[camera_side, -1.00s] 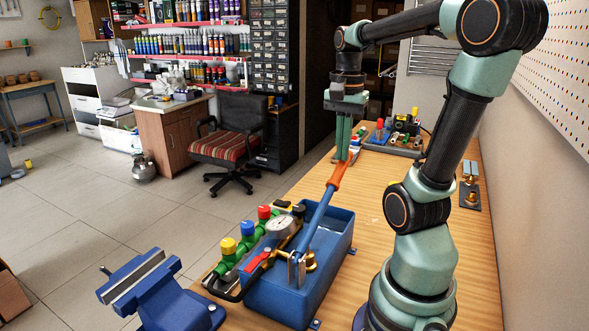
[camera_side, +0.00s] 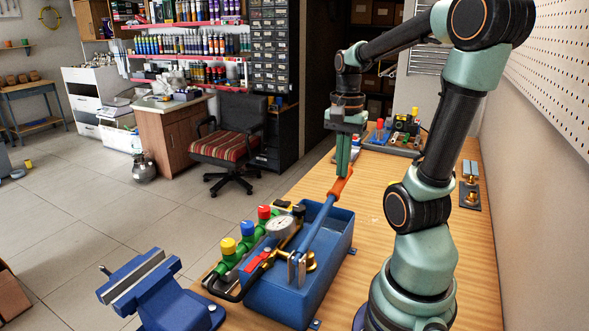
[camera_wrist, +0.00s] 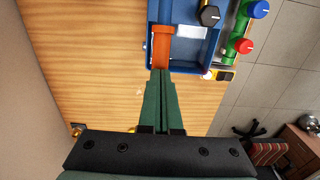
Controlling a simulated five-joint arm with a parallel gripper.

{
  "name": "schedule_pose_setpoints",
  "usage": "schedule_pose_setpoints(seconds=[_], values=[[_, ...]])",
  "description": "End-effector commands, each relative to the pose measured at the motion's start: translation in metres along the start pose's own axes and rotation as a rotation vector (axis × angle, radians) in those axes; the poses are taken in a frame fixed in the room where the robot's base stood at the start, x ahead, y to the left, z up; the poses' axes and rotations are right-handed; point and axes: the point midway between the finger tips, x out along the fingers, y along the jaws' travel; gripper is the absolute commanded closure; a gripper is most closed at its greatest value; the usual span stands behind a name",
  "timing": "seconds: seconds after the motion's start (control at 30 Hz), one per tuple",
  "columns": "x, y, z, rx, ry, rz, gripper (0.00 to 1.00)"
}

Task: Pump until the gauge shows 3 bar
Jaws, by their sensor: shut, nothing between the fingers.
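The blue test pump (camera_side: 290,292) is an open blue tank on the wooden bench. Its blue lever (camera_side: 318,226) rises at a slant to an orange grip (camera_side: 340,184). The round gauge (camera_side: 281,226) has a white face; its reading is too small to tell. My gripper (camera_side: 342,172) is shut and empty, with its green fingertips pointing down at the upper end of the orange grip, touching or nearly so. In the wrist view, the shut fingertips (camera_wrist: 160,74) are at the end of the orange grip (camera_wrist: 162,46), and the tank's blue rim (camera_wrist: 151,38) shows around it.
A green manifold with yellow, blue and red knobs (camera_side: 246,240) stands left of the tank. A blue vise (camera_side: 160,290) is at the front left edge. A tray of fittings (camera_side: 393,143) lies at the back. The bench right of the tank is clear.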

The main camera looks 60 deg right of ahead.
Motion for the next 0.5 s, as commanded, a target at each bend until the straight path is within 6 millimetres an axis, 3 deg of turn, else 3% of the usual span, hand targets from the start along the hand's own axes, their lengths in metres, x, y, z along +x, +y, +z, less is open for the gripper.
schedule_pose_setpoints(seconds=[0.5], values=[[0.062, 0.001, -0.009, 0.000, -0.006, 0.006, 1.00]])
